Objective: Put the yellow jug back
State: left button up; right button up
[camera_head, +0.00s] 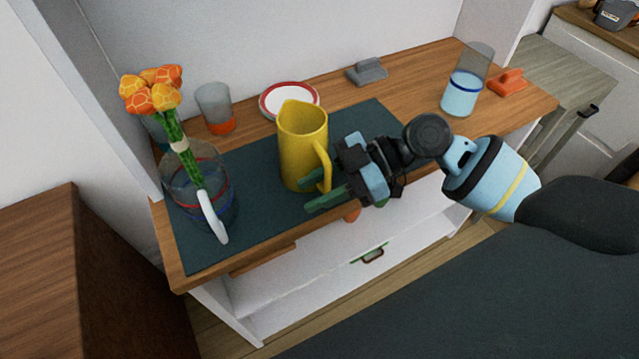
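The yellow jug (300,145) stands upright on a dark mat (265,217) on the wooden top of a white cabinet. Its handle (322,165) faces front right, toward my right gripper. My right gripper (312,194) reaches in from the right at the lower part of the handle. Its two green fingers are apart, with the handle's lower end between or just in front of them; whether they touch it is not clear. My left gripper is not in view.
A glass pitcher (182,198) with orange flowers (150,90) stands left of the jug. Behind are a grey-orange cup (214,108), a red-rimmed plate (289,97) and a grey object (367,72). A blue-banded glass (464,85) and an orange object (507,83) are at right.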

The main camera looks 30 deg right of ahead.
jog(key=shift+r, duration=0.15)
jog(key=b+v, duration=0.1)
jog(key=v, duration=1.1)
